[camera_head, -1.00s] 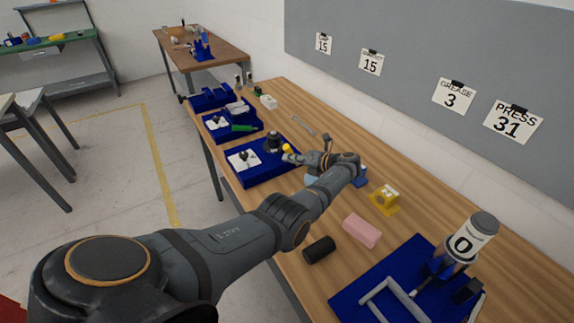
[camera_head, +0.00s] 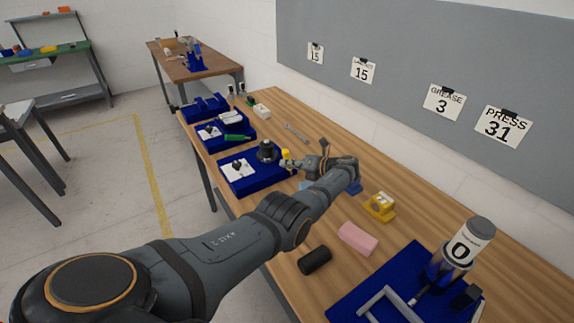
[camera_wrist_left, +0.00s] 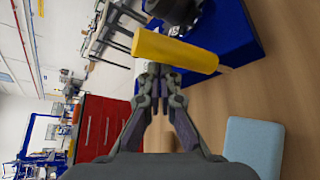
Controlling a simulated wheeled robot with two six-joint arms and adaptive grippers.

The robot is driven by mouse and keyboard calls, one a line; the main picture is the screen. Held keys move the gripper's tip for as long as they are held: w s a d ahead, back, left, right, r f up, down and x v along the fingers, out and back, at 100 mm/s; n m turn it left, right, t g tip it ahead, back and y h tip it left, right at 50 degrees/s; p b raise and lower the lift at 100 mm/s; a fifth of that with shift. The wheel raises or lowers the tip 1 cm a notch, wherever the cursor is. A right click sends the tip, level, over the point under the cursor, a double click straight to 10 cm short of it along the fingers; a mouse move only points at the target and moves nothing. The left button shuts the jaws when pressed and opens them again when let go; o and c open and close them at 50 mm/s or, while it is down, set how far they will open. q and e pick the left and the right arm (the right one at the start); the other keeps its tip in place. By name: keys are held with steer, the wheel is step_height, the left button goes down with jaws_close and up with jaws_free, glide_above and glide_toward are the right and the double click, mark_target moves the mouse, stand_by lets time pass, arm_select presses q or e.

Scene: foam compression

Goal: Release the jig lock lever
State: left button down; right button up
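The yellow lever handle (camera_head: 286,153) sits at the right side of the blue jig base (camera_head: 262,175), beside a dark round part (camera_head: 267,152). In the left wrist view the lever is a yellow cylinder (camera_wrist_left: 175,49) lying across the picture, just beyond my left gripper (camera_wrist_left: 156,76). The gripper's fingers are together, with their tips at the near side of the handle. No gap shows between tips and handle, but I cannot tell whether they touch. My left gripper (camera_head: 288,164) reaches in from the right side of the jig. My right gripper is out of view.
A yellow block (camera_head: 380,206), pink block (camera_head: 358,238) and black cylinder (camera_head: 314,260) lie right of my left arm. A wrench (camera_head: 296,132) lies behind. More blue trays (camera_head: 205,105) stand farther left.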

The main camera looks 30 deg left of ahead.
arm_select(q)
steer(key=shift+w+r, duration=0.25)
steer(key=shift+r, duration=0.15)
steer(key=v, duration=1.1)
steer(key=shift+s+d+f, duration=0.2)
steer(key=shift+d, duration=0.3)
